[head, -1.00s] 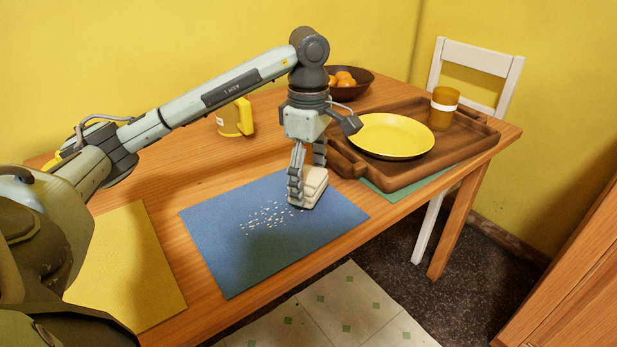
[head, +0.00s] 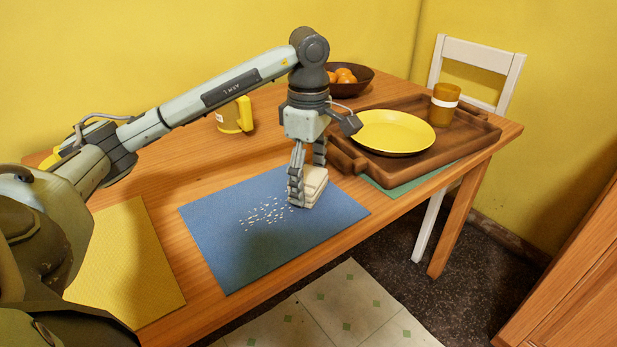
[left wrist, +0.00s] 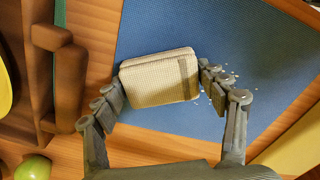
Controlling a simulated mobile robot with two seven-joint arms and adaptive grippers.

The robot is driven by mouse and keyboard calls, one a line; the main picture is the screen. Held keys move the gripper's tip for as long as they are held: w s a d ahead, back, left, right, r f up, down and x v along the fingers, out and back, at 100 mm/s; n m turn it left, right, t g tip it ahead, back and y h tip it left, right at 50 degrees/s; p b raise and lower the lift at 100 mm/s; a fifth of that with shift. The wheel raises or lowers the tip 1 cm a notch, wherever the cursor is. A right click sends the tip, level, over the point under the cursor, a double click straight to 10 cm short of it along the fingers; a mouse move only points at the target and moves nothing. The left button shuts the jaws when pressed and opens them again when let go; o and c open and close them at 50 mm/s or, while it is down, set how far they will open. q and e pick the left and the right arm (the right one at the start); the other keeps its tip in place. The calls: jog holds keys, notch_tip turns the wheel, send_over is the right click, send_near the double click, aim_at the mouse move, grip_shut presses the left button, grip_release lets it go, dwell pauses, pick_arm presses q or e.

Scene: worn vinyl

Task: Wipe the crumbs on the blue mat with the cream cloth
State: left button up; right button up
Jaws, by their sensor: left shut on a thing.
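The blue mat (head: 240,271) lies on the wooden table. White crumbs (head: 264,213) are scattered over its middle, left of my left gripper (head: 304,196). The left gripper points down over the right part of the mat and is shut on the folded cream cloth (head: 316,186). In the left wrist view the cloth (left wrist: 152,82) sits between the two fingers, and some crumbs (left wrist: 230,78) show beside and behind the right finger. The cloth looks to be down at the mat; exact contact is hard to tell. My right gripper is not in view.
A brown tray (head: 483,139) with a yellow plate (head: 393,132) and an amber cup (head: 444,106) stands right of the mat. A yellow mug (head: 233,117) and a fruit bowl (head: 352,87) stand behind. A yellow mat (head: 125,265) lies left. A green fruit (left wrist: 33,168) shows at the wrist view's edge.

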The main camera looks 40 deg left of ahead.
aim_at(287, 189)
pick_arm(q)
jog(key=shift+s+a+f+b, duration=0.1)
jog(key=shift+s+a+b, duration=0.2)
jog(key=shift+s, duration=0.45)
jog(key=shift+s+a+r+b, duration=0.15)
jog(key=shift+s+b, duration=0.2)
jog(key=shift+s, duration=0.4)
jog(key=shift+s+a+f+b, duration=0.15)
jog(key=shift+s+a+b, duration=0.15)
jog(key=shift+s, duration=0.85)
jog(key=shift+s+a+b, duration=0.2)
jog(key=shift+s+b, duration=0.35)
jog(key=shift+b, duration=0.05)
jog(key=s+b, duration=0.1)
jog(key=s+a+b, duration=0.1)
jog(key=s, duration=0.1)
jog(key=shift+f, duration=0.1)
jog(key=shift+s+b, duration=0.4)
jog(key=shift+s, duration=0.2)
